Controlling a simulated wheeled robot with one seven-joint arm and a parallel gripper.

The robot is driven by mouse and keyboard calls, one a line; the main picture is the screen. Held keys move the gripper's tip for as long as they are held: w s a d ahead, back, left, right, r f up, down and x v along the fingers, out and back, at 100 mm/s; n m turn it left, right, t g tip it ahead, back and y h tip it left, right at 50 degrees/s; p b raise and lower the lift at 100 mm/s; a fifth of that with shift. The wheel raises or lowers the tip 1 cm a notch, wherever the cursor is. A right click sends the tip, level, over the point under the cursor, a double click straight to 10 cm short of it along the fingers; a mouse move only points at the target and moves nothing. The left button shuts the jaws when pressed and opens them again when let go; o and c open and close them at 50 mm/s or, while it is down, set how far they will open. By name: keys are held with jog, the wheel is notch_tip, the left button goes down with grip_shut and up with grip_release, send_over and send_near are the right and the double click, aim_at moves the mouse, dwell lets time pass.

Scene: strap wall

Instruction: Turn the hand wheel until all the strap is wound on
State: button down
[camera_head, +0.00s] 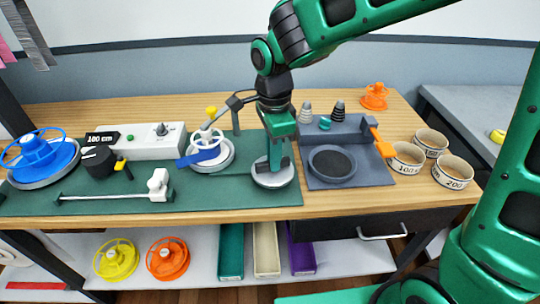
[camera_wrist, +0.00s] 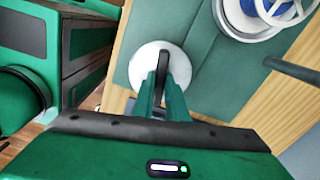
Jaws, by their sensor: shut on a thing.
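The hand wheel is a pale round disc (camera_head: 268,181) on the green mat, right of the middle reel. In the wrist view it shows as a white disc (camera_wrist: 148,55) with a dark upright handle (camera_wrist: 163,60). My gripper (camera_head: 275,168) is over the disc, pointing down. In the wrist view my gripper (camera_wrist: 161,88) is shut on the dark handle, its fingers hiding part of it. A white reel (camera_head: 213,153) with blue strap (camera_head: 198,157) stands left of the wheel. Another blue reel (camera_head: 40,152) stands at the far left. How much strap is wound cannot be told.
Yellow and orange reels (camera_head: 167,258) lie on the shelf below.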

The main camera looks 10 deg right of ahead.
jog(key=shift+w+a+r+m, duration=0.1)
jog(key=shift+w+a+m, duration=0.1)
jog(key=shift+m, duration=0.2)
jog(key=c, duration=1.8)
grip_release()
jog(key=shift+o, duration=0.2)
jog(key=shift+s+d, duration=0.1)
notch_tip(320, 180, up, 11)
jog(key=shift+f, duration=0.2)
